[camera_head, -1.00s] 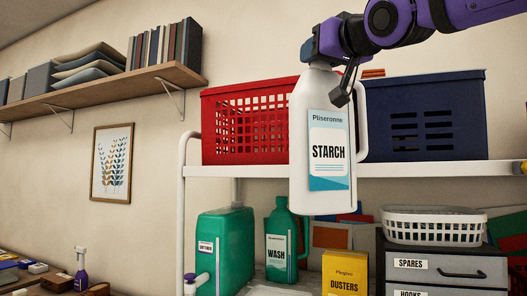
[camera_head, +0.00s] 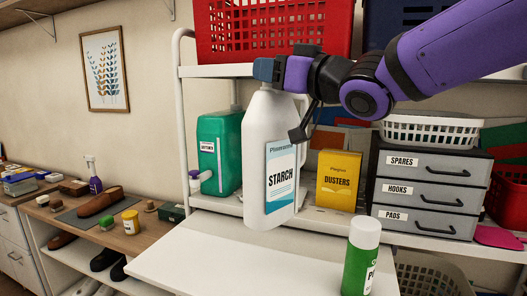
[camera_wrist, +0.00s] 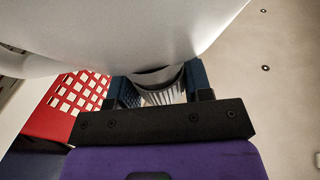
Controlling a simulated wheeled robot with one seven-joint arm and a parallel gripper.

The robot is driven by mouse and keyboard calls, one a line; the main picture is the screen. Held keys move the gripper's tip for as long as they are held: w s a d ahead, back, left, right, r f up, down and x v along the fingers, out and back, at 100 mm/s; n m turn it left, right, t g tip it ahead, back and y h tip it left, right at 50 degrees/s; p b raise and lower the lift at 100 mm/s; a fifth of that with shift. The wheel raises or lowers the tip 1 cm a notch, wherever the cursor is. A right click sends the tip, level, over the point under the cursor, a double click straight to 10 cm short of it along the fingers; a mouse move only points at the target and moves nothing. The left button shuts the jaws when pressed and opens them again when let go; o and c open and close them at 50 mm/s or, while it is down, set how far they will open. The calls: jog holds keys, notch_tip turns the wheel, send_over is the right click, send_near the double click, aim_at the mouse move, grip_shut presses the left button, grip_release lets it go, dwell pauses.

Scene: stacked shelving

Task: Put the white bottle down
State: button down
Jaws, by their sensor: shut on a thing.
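The white bottle (camera_head: 258,170), labelled STARCH, hangs nearly upright, tilted slightly, in front of the middle shelf. My gripper (camera_head: 268,74) is shut on it near its top; the exact grip is partly hidden by the gripper in the head view. In the wrist view the white bottle (camera_wrist: 130,35) fills the top of the picture, and my gripper's two dark fingers (camera_wrist: 158,85) stand on either side of its neck. The bottle's base is above a white pull-out surface (camera_head: 220,255), apart from it as far as I can tell.
A green-capped-white can (camera_head: 360,258) stands at the right on the white surface. On the shelf are a green jug (camera_head: 218,150), a yellow DUSTERS box (camera_head: 338,180) and grey drawers (camera_head: 428,190). A red basket (camera_head: 225,35) sits above. The white surface's left part is clear.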

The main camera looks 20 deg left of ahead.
aim_at(282, 148)
jog(key=shift+n+g+y, duration=0.3)
jog(key=shift+n+g, duration=0.1)
jog(key=shift+g, duration=0.2)
jog(key=f, duration=0.5)
jog(key=s+f, duration=0.1)
jog(key=f, duration=0.2)
jog(key=shift+s+a+f, duration=0.1)
jog(key=shift+a+f, duration=0.2)
jog(key=shift+f, duration=2.25)
jog(key=c, duration=0.5)
grip_release()
jog(key=shift+f, duration=0.2)
jog(key=shift+c, duration=0.2)
jog(key=shift+r, duration=0.1)
jog(key=shift+s+d, duration=0.1)
jog(key=shift+d, duration=0.15)
jog(key=v, duration=1.1)
jog(key=shift+d, duration=0.25)
jog(key=shift+d+r, duration=0.1)
